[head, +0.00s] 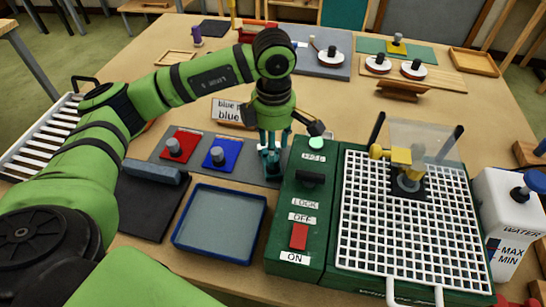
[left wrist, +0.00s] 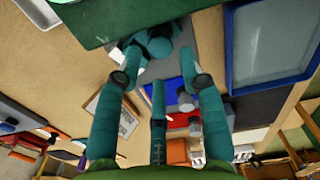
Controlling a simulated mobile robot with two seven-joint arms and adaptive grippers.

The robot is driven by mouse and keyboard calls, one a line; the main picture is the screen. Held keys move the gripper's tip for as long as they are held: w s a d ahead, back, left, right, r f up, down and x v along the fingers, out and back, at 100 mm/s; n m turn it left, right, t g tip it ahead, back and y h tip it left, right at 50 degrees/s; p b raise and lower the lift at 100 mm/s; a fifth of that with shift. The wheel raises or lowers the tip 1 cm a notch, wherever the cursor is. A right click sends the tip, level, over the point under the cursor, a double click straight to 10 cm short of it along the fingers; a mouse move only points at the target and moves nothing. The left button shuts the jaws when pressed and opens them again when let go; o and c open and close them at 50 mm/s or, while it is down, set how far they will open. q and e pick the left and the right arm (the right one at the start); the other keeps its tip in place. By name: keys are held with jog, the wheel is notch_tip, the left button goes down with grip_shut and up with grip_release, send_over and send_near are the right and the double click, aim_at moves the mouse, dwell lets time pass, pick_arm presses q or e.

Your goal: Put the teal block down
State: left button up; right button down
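The teal block (left wrist: 150,43), with a round knob on top, sits on a grey mat beside the green machine. It is at the top middle of the left wrist view. In the head view my left gripper (head: 272,163) points straight down over the mat and mostly hides the block. In the left wrist view the teal fingers of that gripper (left wrist: 160,68) are spread around the block, with gaps between the fingertips and the knob. My right gripper is in neither view.
A red block (head: 180,147) and a blue block (head: 217,157) stand just left. A blue-rimmed tray (head: 177,236) lies in front. The green machine (head: 293,228) with its white grid (head: 407,240) stands close on the right, beside a water tank (head: 505,210).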

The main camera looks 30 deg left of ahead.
pick_arm(q)
notch_tip(320, 180, up, 7)
jog(key=b, duration=0.1)
jog(key=shift+f, duration=0.2)
dwell(0.4)
